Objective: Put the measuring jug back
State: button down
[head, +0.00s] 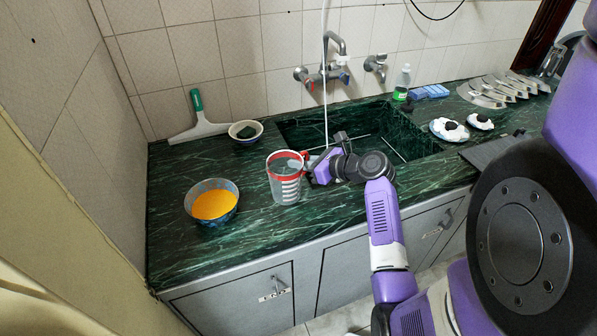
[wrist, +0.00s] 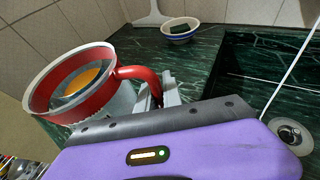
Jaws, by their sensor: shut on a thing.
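My gripper (head: 310,165) is at the jug's right side, shut on the red handle. In the wrist view the jug (wrist: 75,85) is at the left, with its handle (wrist: 140,75) running down to my gripper (wrist: 165,97). The fingertips are partly hidden behind the wrist housing.
A bowl of orange contents (head: 213,205) stands left of the jug. A small bowl (head: 245,132) and a squeegee (head: 197,120) are behind it. The sink (head: 370,125) with a tap (head: 335,65) is to the right. A green bottle (head: 402,85) stands behind the sink.

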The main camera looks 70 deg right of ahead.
jog(key=shift+f, duration=1.75)
jog(key=shift+f, duration=0.15)
jog(key=c, duration=1.5)
grip_release()
jog(key=shift+r, duration=0.2)
jog(key=v, duration=1.2)
